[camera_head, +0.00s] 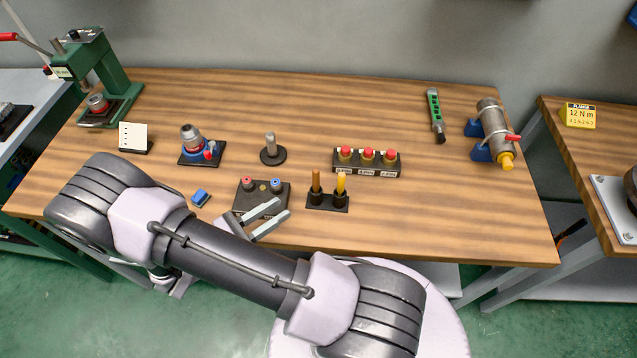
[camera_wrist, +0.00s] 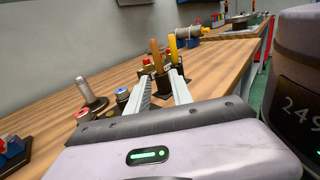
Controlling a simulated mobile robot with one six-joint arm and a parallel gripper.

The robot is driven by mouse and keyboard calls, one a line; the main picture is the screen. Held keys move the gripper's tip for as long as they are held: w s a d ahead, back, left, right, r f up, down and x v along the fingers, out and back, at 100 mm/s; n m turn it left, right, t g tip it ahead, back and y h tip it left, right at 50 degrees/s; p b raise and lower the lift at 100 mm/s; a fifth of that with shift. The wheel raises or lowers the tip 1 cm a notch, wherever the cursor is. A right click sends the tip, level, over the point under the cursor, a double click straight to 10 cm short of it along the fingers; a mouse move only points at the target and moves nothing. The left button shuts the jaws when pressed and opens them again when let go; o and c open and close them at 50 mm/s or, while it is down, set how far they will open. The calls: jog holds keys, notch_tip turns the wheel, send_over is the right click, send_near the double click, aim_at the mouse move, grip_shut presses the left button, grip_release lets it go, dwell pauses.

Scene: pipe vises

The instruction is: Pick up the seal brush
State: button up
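A small black holder (camera_head: 328,204) stands near the front of the wooden workbench with two upright tools in it. One has a brown handle (camera_head: 316,182) and one a yellow handle (camera_head: 341,184); their lower ends are hidden in the holder, so I cannot tell which is the seal brush. My gripper (camera_head: 285,207) is open and empty, just left of the holder, its fingers pointing towards it. In the wrist view the brown handle (camera_wrist: 156,56) and the yellow handle (camera_wrist: 174,53) rise beyond the fingertips, apart from them.
A dark block with red and blue caps (camera_head: 262,192) lies beside my gripper, partly behind it. A block with several red-topped pieces (camera_head: 366,162) stands behind the holder. A grey post on a round base (camera_head: 272,150) is farther back. The bench right of the holder is clear.

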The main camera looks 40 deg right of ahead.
aim_at(316, 187)
jog(key=d+b, duration=0.1)
jog(key=d, duration=0.4)
jog(key=s+d+b, duration=0.1)
jog(key=d, duration=0.4)
jog(key=d+b, duration=0.2)
jog(key=d, duration=0.3)
jog(key=shift+s+d+f, duration=0.15)
jog(key=shift+d, duration=0.15)
grip_shut()
